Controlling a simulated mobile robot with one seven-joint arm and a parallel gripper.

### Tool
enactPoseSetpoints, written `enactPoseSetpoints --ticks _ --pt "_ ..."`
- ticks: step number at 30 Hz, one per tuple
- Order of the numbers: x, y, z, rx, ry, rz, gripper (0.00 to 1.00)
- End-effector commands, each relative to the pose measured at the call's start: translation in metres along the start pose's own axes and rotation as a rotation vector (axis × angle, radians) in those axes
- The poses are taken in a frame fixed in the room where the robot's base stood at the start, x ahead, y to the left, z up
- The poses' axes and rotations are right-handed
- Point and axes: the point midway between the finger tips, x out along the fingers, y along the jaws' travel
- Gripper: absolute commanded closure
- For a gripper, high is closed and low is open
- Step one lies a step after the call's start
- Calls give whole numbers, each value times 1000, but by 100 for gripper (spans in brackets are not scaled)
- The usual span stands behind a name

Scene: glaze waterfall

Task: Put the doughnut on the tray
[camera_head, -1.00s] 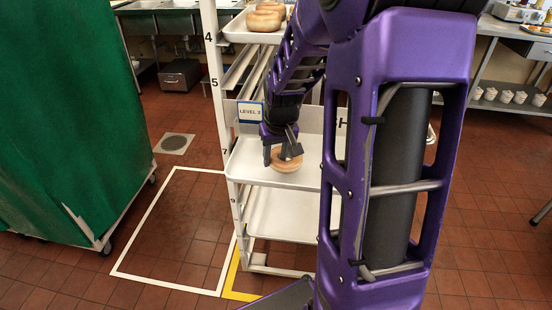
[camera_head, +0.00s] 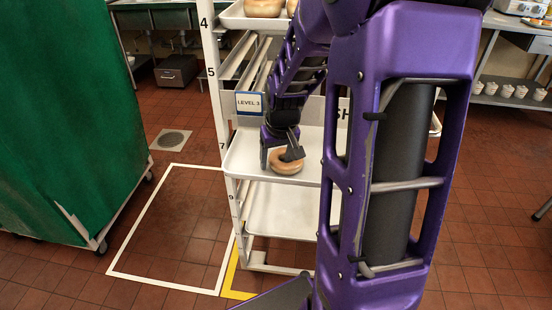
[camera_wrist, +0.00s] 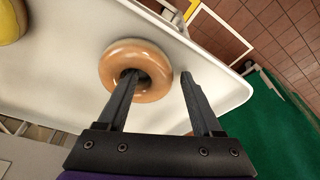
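The glazed doughnut (camera_head: 287,168) is at the white tray (camera_head: 245,163) on the rack level below the "LEVEL 3" sign. It looks to rest on the tray near its front, though contact underneath is hidden. In the wrist view the doughnut (camera_wrist: 112,68) lies flat over the tray (camera_wrist: 226,88). My gripper (camera_wrist: 158,76) has one finger in the doughnut's hole and the other just outside its rim, with a narrow gap visible. In the head view my gripper (camera_head: 278,156) is low over the tray, partly hiding the doughnut.
A yellow-topped doughnut (camera_wrist: 10,22) shows at the wrist view's left edge. Other doughnuts (camera_head: 263,8) sit on an upper tray (camera_head: 232,20). Rack posts (camera_head: 212,70) stand close to my arm. A green covered cart (camera_head: 70,120) stands left, with open floor between.

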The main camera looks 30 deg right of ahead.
Motion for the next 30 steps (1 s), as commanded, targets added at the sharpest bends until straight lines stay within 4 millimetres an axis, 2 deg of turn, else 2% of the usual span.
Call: enactPoseSetpoints --ticks 11,14,24,30 --pt "-5 0 -1 0 1 0 29" --pt "-18 0 -2 0 3 2 29" --pt "-90 1 -2 0 5 3 29" --pt "-116 0 -2 -1 3 1 29"
